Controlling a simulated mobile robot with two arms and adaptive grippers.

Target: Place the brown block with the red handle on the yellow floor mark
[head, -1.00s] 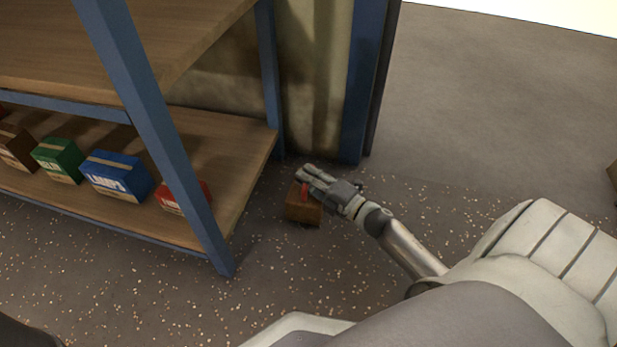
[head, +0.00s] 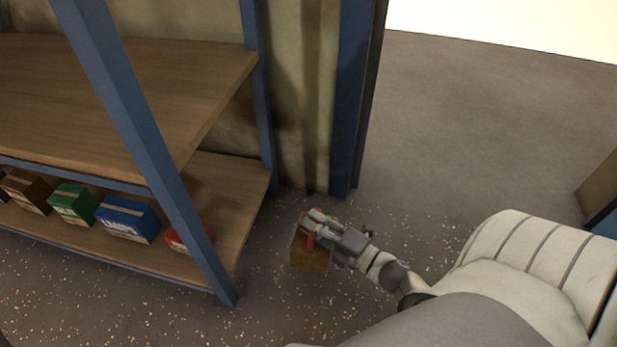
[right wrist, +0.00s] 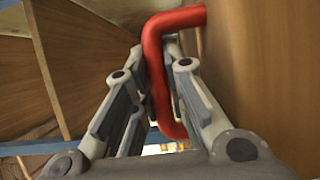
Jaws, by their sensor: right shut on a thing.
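The brown block (head: 311,257) with the red handle (head: 311,241) is at my right gripper (head: 313,224), to the right of the shelf's front post in the head view. In the right wrist view, the red handle (right wrist: 153,60) passes between the fingers of my right gripper (right wrist: 160,75), which is shut on it. The block's brown face (right wrist: 255,70) fills the right side there. I cannot tell for certain whether the block is clear of the floor. No yellow floor mark shows in these frames. My left gripper is not in view.
A shelf with a blue post (head: 130,130) stands at left. Its lower board holds a red box (head: 188,239), a blue box (head: 127,218), a green box (head: 73,203) and a brown box (head: 26,190). A blue door post (head: 350,100) stands behind. Grey floor (head: 470,120) is open at right.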

